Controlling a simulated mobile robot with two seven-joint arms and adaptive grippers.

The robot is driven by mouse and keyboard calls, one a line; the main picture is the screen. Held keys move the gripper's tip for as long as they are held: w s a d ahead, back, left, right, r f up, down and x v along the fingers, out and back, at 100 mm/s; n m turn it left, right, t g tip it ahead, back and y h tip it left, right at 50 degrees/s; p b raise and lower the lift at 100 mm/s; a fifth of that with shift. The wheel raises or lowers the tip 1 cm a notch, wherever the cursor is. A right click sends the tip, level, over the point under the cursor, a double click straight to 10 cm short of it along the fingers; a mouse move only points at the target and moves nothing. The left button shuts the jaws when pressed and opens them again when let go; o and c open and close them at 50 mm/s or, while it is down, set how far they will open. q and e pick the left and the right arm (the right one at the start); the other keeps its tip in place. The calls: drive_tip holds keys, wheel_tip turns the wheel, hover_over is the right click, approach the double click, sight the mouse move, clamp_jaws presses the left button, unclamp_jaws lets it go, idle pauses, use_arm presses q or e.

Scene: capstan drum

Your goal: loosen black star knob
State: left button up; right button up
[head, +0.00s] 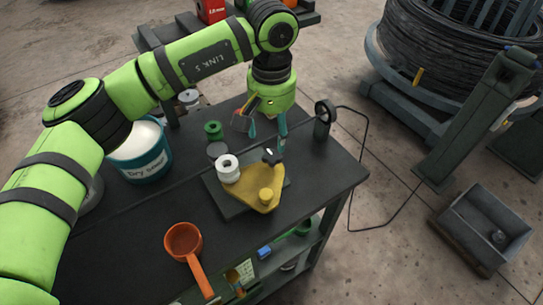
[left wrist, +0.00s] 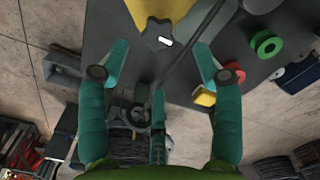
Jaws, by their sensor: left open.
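The black star knob (head: 271,156) with a white mark sits on the yellow triangular plate (head: 258,192), near its far corner on the bench. In the left wrist view the knob (left wrist: 158,36) shows at the top centre, against the yellow plate (left wrist: 160,9). My left gripper (head: 267,141) points down beside and above the knob. Its teal fingers are spread, with the knob seen between and just beyond the tips in the left wrist view (left wrist: 160,50). They appear apart from it, and nothing is held. My right gripper is out of view.
A green spool (head: 213,130), a teal bucket (head: 141,152) and an orange ladle (head: 184,242) are on the dark bench (head: 120,215). A dark upright fitting (head: 323,118) stands at the right edge.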

sight(272, 155)
use_arm(q)
drive_tip(key=shift+s+d+f+p, duration=0.1)
drive_tip(key=shift+s+f+p, duration=0.05)
drive_tip(key=shift+f+p, duration=0.2)
wheel_tip(272, 155, down, 6)
drive_tip(key=p, duration=0.2)
drive_tip(key=shift+r+p, duration=0.25)
drive_tip(key=shift+p, duration=0.05)
drive_tip(key=shift+f, duration=0.25)
drive_tip(key=shift+c, duration=0.4)
drive_tip(key=c, duration=1.1)
drive_tip(key=shift+o, duration=0.2)
